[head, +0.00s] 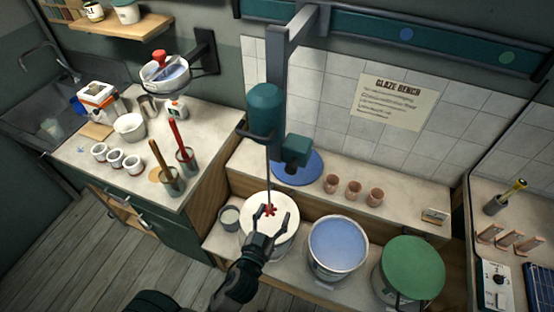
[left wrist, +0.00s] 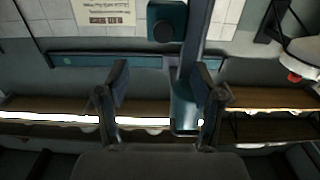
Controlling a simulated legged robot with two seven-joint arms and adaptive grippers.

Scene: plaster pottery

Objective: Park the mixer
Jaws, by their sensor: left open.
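The mixer (head: 264,108) is a teal motor body with a handle loop, hung on a grey vertical post (head: 280,75). Its thin shaft runs down to a red paddle (head: 270,210) that shows against the white top of a bucket (head: 283,237). I cannot tell how far above that white surface the paddle is. My left gripper (head: 269,222) is open over this bucket, its fingers close to the paddle in the picture. In the left wrist view, the mixer body (left wrist: 184,105) shows upside down between my spread fingers (left wrist: 160,92), beyond them. My right gripper is not in view.
A bucket of blue glaze (head: 338,246) and a green-lidded bucket (head: 412,268) stand to the right. A blue disc (head: 298,167) and several clay cups (head: 354,190) are on the ledge behind. A teal wall rail (head: 400,32) runs above. The left counter (head: 100,165) is crowded.

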